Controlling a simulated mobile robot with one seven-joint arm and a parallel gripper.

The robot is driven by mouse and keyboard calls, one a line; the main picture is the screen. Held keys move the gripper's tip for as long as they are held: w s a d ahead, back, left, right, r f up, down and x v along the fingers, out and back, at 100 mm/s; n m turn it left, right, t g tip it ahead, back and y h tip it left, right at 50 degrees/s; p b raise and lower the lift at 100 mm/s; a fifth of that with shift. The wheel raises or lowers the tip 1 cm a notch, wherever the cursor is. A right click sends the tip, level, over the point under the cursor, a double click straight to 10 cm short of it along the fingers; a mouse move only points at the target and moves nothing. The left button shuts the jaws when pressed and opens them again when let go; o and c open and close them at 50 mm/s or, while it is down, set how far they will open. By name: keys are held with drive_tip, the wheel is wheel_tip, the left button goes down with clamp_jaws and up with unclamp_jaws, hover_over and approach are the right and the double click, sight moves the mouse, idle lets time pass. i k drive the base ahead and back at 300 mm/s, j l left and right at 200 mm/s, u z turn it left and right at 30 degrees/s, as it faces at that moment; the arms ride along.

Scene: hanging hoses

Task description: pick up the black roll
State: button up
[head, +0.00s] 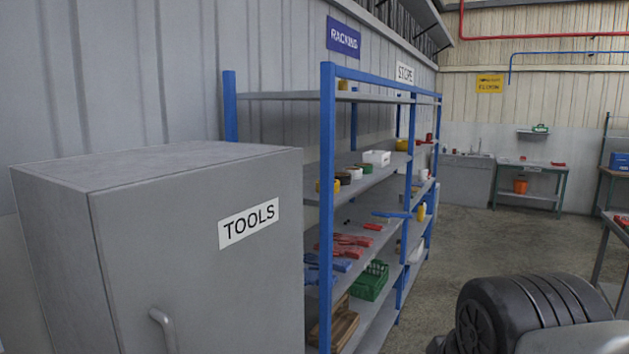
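On the second shelf board from the top of the blue-framed rack (327,150), several small roll-like things sit in a row near the front edge. A yellow one (343,178) is at the near side, a dark one with a pale edge (353,173) stands close behind it, and a green one (365,168) is farther along. The dark one may be the black roll, but it is too small to be sure. My gripper is not in view. Part of my arm, black and ribbed, shows at the bottom right.
A grey tools cabinet (200,265) stands close at the left and hides the rack's near lower part. A white bin (377,158) and a green crate (370,281) are on the rack. The floor (465,240) right of the rack is clear. Workbenches (530,180) stand at the back.

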sight(345, 178)
drive_tip(key=i+l+u, duration=0.2)
drive_tip(key=u, duration=0.25)
drive_tip(key=i+l+u, duration=0.25)
drive_tip(key=u, duration=0.2)
drive_tip(key=i+l+u, duration=0.1)
drive_tip(key=l, duration=0.25)
drive_tip(key=i+l+u, duration=0.15)
drive_tip(key=l, duration=0.2)
drive_tip(key=i+l+u, duration=0.1)
drive_tip(key=l, duration=0.25)
drive_tip(key=i+l, duration=0.15)
drive_tip(key=l, duration=0.2)
drive_tip(key=i+l, duration=0.1)
drive_tip(key=l, duration=0.25)
drive_tip(key=i+l+u, duration=0.1)
drive_tip(key=l, duration=0.25)
drive_tip(key=i+l, duration=0.15)
drive_tip(key=l, duration=0.2)
drive_tip(key=i+l+u, duration=0.1)
drive_tip(key=l, duration=0.3)
drive_tip(key=i+l, duration=0.15)
drive_tip(key=l, duration=0.2)
